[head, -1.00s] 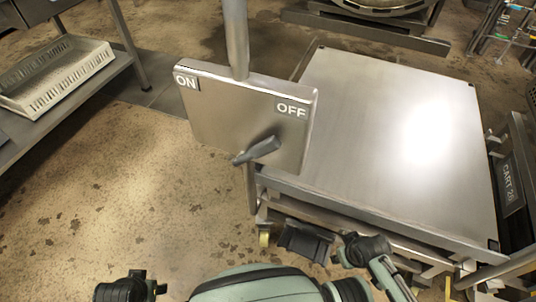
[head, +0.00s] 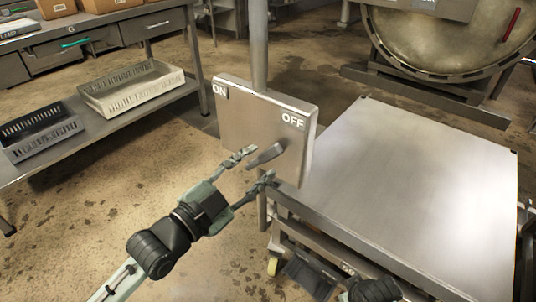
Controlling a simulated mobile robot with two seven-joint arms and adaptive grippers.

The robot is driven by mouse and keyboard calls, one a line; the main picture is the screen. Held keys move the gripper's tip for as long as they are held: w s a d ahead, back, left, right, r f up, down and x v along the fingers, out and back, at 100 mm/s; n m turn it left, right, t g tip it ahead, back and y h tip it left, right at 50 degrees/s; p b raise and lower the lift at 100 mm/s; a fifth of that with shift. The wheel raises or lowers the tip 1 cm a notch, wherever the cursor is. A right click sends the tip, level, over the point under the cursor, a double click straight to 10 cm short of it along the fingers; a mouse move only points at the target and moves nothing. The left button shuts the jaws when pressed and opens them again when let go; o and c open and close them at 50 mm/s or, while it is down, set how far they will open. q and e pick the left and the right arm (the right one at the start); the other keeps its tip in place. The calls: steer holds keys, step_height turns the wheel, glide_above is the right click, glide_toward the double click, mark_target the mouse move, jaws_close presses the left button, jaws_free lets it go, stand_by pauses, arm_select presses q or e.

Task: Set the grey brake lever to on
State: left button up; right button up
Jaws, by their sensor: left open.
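The grey brake lever (head: 266,155) sticks out from the lower right part of a steel plate (head: 245,125) in the head view, below the OFF label (head: 292,121). Its handle slants down to the left in the picture. The ON label (head: 220,91) is at the plate's upper left corner. My left gripper (head: 260,165) is open in front of the plate. One finger is above and left of the handle's free end, the other below and right of it. I cannot tell whether either finger touches the lever. My right gripper is not in view.
A steel-topped cart (head: 410,185) stands close to the right of the plate. A post (head: 259,45) rises behind the plate. At left, a bench shelf holds a pale tray (head: 138,88) and a dark tray (head: 40,128). A round vessel door (head: 450,42) is at the back right.

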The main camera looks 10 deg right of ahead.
mark_target(267, 156)
arm_select(q)
steer(key=shift+x, duration=2.3)
steer(key=shift+c, duration=0.4)
jaws_close()
